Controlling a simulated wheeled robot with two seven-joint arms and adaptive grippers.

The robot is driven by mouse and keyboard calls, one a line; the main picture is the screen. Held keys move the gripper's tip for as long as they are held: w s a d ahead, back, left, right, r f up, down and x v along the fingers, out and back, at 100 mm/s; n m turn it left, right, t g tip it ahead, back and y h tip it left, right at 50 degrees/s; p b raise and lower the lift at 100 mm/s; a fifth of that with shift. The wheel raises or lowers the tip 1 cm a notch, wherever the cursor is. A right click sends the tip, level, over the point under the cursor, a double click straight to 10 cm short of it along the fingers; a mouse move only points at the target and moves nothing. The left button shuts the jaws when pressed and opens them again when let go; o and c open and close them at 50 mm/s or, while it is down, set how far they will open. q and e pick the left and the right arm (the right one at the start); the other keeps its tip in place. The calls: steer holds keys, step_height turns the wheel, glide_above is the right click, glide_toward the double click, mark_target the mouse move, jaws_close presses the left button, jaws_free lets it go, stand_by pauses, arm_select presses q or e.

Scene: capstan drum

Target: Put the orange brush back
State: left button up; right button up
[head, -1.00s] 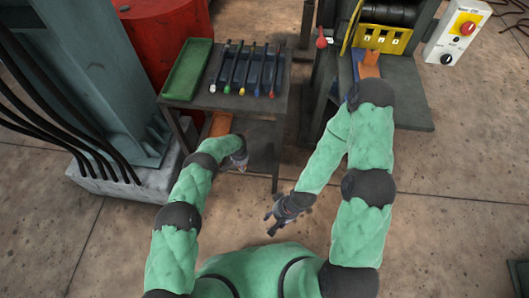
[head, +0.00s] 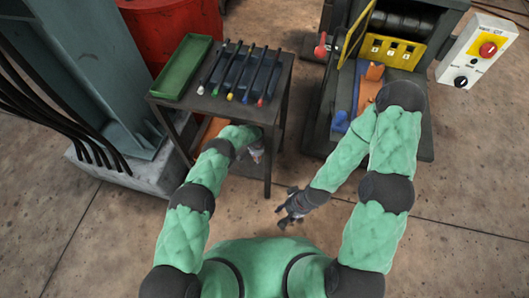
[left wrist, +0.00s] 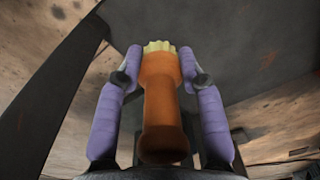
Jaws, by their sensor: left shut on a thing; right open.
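The orange brush (left wrist: 162,95) is in my left gripper (left wrist: 160,75), between its two purple fingers in the left wrist view. Its pale bristles (left wrist: 160,47) point away from the wrist. In the head view my left gripper (head: 257,152) is at the front of the small dark table (head: 222,106), below its top and partly hidden by my arm; the brush cannot be made out there. An orange surface (head: 208,130) shows low under the table, partly covered by my left arm. My right gripper (head: 287,208) is open and empty above the floor, to the right of the table.
The table top bears a green tray (head: 183,68) and a row of several tools with coloured ends (head: 240,75). At right stands a machine with a yellow guard (head: 395,50), an orange piece (head: 370,85) and a switch box (head: 475,50). A grey column (head: 85,80) stands at left.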

arm_select(q)
steer(key=shift+d+f, duration=0.1)
steer(key=shift+f+b, duration=2.1)
steer(key=shift+f, duration=1.1)
steer(key=shift+f, duration=0.4)
steer(key=o, duration=1.2)
